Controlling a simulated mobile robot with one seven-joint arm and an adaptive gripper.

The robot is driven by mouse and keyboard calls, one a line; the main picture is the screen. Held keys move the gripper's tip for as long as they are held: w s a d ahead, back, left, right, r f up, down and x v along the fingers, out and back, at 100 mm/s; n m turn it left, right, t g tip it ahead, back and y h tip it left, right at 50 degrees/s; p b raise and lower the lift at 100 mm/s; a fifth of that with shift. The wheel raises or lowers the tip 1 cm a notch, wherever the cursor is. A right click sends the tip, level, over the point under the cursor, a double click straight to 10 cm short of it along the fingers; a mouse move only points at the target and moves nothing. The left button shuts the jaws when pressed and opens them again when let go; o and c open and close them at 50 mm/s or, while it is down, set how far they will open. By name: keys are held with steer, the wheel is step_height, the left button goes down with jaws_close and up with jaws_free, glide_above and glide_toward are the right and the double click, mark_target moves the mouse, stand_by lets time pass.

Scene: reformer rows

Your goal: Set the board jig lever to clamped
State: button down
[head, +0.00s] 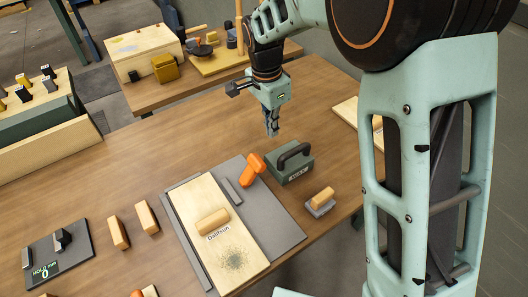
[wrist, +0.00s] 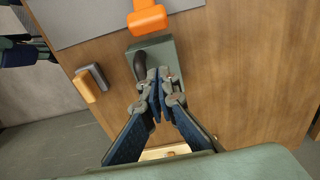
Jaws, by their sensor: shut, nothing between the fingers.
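The board jig is a grey plate (head: 285,228) on the wooden table, with a pale wooden board (head: 190,200) lying on it. An orange lever (head: 251,169) stands at the plate's far right edge. It also shows at the top of the wrist view (wrist: 147,17). Whether the lever is clamped I cannot tell. My gripper (head: 272,130) is shut and empty, pointing down above the table, beyond the lever and apart from it. In the wrist view its closed fingers (wrist: 160,85) hide part of a green block.
The green block with a dark handle (head: 290,162) stands right beside the lever. A small wood-topped grey block (head: 320,202) is to its right. Loose wooden blocks (head: 118,233) and a dark panel (head: 58,253) lie at left. Bare tabletop lies left of the gripper.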

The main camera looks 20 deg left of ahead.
mark_target(250, 173)
steer(key=shift+f, duration=0.1)
steer(key=f, duration=0.3)
steer(key=f+p, duration=0.1)
steer(key=f, duration=0.6)
steer(key=shift+w+d, duration=0.3)
steer(key=shift+s+a+r+p, duration=0.35)
steer(key=shift+s+a, duration=0.25)
steer(key=shift+s, duration=0.1)
steer(key=shift+s+a+r+p, duration=0.25)
steer(key=shift+s+a+p, duration=0.05)
steer(key=shift+s+a, duration=0.35)
steer(key=shift+s+b, duration=0.1)
steer(key=shift+b, duration=0.2)
